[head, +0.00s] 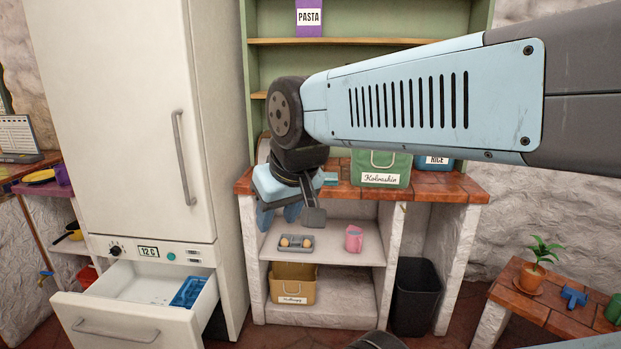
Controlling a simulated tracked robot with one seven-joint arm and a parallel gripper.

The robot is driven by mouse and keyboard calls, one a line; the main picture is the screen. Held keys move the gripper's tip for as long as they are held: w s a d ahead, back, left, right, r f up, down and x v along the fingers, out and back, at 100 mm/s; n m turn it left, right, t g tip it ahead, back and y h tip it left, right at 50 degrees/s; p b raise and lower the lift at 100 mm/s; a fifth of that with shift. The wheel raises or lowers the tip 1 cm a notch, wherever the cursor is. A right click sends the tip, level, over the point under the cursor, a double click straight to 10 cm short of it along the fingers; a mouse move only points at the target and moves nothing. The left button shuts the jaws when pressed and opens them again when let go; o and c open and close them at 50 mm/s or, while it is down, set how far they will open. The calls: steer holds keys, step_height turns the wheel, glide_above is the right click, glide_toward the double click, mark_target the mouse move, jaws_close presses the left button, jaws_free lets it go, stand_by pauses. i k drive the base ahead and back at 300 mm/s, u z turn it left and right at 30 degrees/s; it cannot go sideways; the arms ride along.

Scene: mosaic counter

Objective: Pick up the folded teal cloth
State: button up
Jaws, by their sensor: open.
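A small flat teal patch (331,178) shows on the tiled counter (463,190), just right of my gripper. It looks like the folded teal cloth, but it is small and partly hidden behind my wrist.
A green bag (380,173) and a blue RICE container (437,163) stand on the counter. An open fridge drawer (130,325) juts out at lower left. A black bin (416,297) stands right.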

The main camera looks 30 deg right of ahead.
mark_target(331, 180)
steer(key=z, duration=0.25)
steer(key=i, duration=1.1)
steer(key=z, duration=0.7)
steer(key=i, duration=0.5)
steer(key=z, duration=0.25)
steer(key=k, duration=0.8)
steer(key=z, duration=0.2)
steer(key=i, duration=0.8)
steer(key=u, duration=0.1)
